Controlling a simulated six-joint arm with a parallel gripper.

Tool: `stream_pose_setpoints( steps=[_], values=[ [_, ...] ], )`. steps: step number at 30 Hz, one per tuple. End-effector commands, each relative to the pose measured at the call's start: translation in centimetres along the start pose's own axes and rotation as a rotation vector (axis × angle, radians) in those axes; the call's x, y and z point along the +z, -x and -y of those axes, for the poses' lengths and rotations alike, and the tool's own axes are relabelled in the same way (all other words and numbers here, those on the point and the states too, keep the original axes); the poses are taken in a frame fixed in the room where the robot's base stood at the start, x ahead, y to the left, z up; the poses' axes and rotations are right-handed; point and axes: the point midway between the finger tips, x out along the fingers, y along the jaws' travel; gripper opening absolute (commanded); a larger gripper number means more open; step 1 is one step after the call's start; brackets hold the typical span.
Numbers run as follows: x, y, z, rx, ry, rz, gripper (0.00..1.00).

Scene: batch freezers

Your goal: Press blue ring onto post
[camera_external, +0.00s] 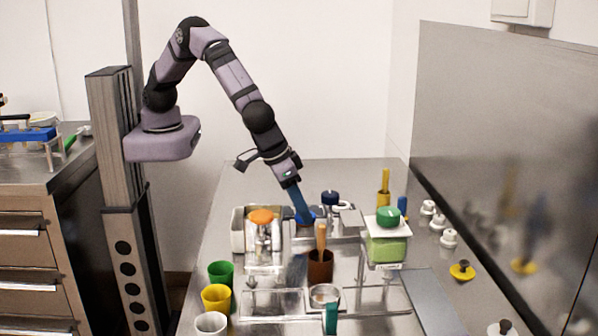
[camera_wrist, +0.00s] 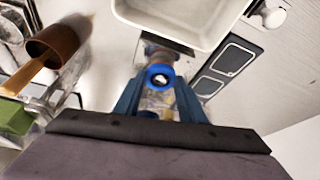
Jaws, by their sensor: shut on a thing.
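The blue ring (camera_wrist: 160,77) is between the two blue fingers of my gripper (camera_wrist: 157,92) in the wrist view, and the gripper is shut on it. A pale spot with dark around it shows through the ring's hole; I cannot tell if this is the post's top.
The metal machine with an orange top (camera_external: 261,216) stands close at left. A brown cup with a wooden handle (camera_external: 320,267) is in front. A green-lidded tub (camera_external: 387,246) stands right. A white bin (camera_wrist: 190,45) lies just beyond the ring in the wrist view.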

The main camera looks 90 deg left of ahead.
Motion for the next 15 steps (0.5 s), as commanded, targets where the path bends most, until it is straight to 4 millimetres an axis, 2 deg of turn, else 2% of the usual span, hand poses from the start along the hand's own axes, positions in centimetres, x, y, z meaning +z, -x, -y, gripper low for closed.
stream_pose_setpoints(
  steps=[14,15],
  values=[
    [0.09,-0.18,0.02,-0.001,0.0,0.001,0.14],
    [0.09,-0.17,0.02,-0.001,0.0,0.001,0.44]
  ],
)
